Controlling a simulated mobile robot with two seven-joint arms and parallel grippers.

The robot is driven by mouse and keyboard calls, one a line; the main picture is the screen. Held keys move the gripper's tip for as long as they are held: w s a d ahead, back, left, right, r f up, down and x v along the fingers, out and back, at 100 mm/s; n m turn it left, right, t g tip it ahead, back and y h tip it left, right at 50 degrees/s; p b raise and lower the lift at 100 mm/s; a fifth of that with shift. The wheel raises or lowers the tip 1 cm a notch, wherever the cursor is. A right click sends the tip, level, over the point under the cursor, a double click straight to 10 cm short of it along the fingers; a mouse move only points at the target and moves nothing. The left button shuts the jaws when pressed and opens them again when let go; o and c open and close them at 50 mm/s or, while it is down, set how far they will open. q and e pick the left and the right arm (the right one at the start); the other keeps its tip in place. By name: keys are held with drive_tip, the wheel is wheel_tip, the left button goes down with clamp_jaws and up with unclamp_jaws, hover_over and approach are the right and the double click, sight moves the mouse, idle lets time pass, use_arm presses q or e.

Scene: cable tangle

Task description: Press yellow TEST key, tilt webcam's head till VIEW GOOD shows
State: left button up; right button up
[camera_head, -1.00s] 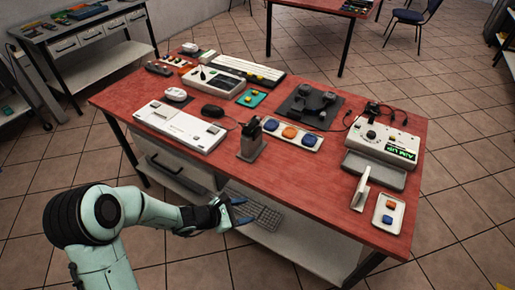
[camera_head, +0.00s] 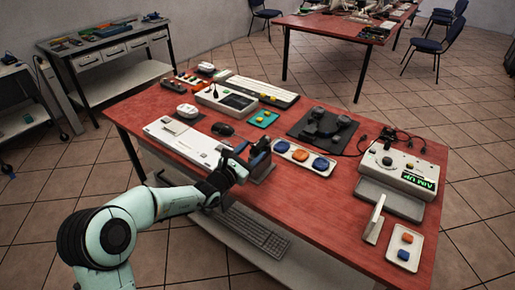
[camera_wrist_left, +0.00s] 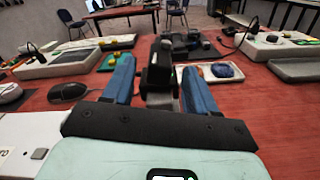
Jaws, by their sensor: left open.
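A white control box (camera_head: 405,170) stands at the right of the red table. Its lit green display (camera_head: 418,181) reads AIM UP. A small yellow key shows on its top, also in the left wrist view (camera_wrist_left: 272,39); its lettering is too small to read. A dark head on a short grey stand (camera_head: 263,172), which looks like the webcam, stands near the front edge. My left gripper (camera_head: 249,160) is open at this head. In the left wrist view its blue fingers (camera_wrist_left: 158,80) lie either side of the black head (camera_wrist_left: 158,68); contact cannot be told. My right gripper is not in view.
A white device (camera_head: 186,140) and a black mouse (camera_head: 222,129) lie left. A small upright white panel (camera_head: 374,217) and a two-button tray (camera_head: 405,247) are at the right front.

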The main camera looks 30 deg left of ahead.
sight(254, 149)
use_arm(q)
drive_tip(key=shift+w+d, duration=0.15)
drive_tip(key=shift+w, duration=1.55)
drive_tip(key=c, duration=1)
drive_tip(key=shift+n, duration=0.3)
drive_tip(key=o, duration=1)
